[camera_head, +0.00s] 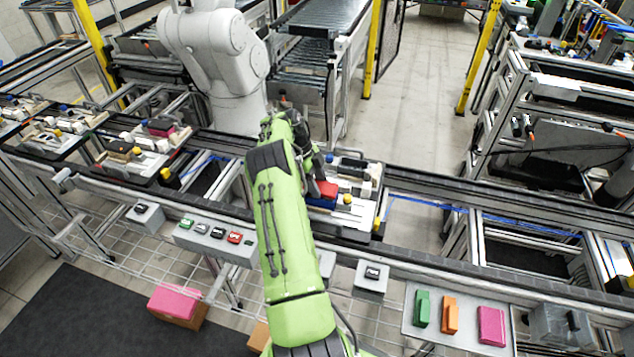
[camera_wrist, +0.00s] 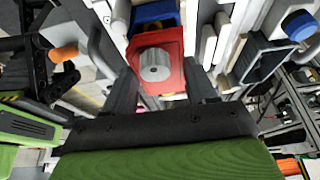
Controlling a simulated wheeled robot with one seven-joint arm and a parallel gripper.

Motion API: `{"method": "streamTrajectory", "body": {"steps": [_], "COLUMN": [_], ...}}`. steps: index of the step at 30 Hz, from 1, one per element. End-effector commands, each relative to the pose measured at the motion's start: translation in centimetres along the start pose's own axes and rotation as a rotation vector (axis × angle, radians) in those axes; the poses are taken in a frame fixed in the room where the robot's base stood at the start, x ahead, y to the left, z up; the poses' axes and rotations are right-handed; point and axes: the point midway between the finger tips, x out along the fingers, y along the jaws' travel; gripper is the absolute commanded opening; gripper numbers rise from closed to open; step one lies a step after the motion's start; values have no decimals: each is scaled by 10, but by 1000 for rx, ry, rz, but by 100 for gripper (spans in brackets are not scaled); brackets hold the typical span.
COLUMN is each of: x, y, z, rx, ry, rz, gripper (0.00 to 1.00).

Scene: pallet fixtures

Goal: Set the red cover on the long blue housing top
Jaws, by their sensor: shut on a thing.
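The red cover (camera_wrist: 172,82), with a round grey knob on top, is between the two dark fingers of my gripper (camera_wrist: 160,84) in the wrist view. My gripper is shut on it. A blue housing (camera_wrist: 152,14) shows just beyond the cover, partly hidden by it; I cannot tell whether they touch. In the head view the red cover (camera_head: 327,189) is over the pallet fixture, right of my green arm, with a bit of blue (camera_head: 320,203) below it. My fingers are mostly hidden there behind my arm.
The pallet (camera_head: 362,210) on the conveyor holds pale blocks, dark parts and a yellow knob (camera_head: 347,199) close to the cover. A blue round cap (camera_wrist: 299,25) is at right in the wrist view. A tray with green, orange and pink blocks (camera_head: 491,326) stands at front right.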

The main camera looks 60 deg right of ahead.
Motion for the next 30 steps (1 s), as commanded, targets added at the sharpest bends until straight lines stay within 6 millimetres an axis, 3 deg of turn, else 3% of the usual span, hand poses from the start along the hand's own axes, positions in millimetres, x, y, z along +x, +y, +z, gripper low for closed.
{"method": "streamTrajectory", "body": {"steps": [23, 24, 30], "x": [12, 12, 11], "y": [0, 0, 0], "z": [5, 5, 5], "rx": [0, 0, 0], "ry": [0, 0, 0], "rz": [0, 0, 0], "gripper": [26, 60, 86]}}
